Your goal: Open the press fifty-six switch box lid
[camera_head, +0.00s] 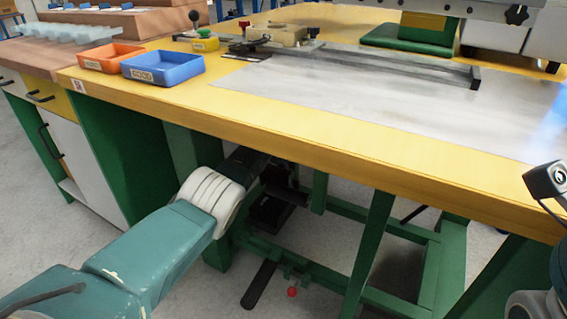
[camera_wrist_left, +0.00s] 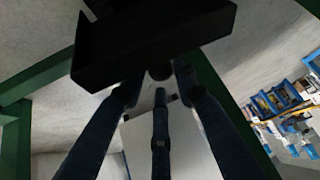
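The switch box is probably the dark box (camera_wrist_left: 150,45) at the top of the left wrist view, close in front of my fingers; a small round dark part shows at its lower edge. I cannot make out which face is the lid or whether it is raised. In the head view my left arm reaches under the yellow table's front edge. My left gripper (camera_head: 280,182) is there beside dark parts that are hard to tell apart. In the left wrist view the fingers of my left gripper (camera_wrist_left: 158,88) are spread apart with nothing clearly between them.
The yellow table (camera_head: 330,142) has a green frame (camera_head: 370,250) whose legs and bars surround my left gripper. An orange tray (camera_head: 110,57) and a blue tray (camera_head: 163,68) stand on top at the left. A metal sheet (camera_head: 400,105) covers the right part.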

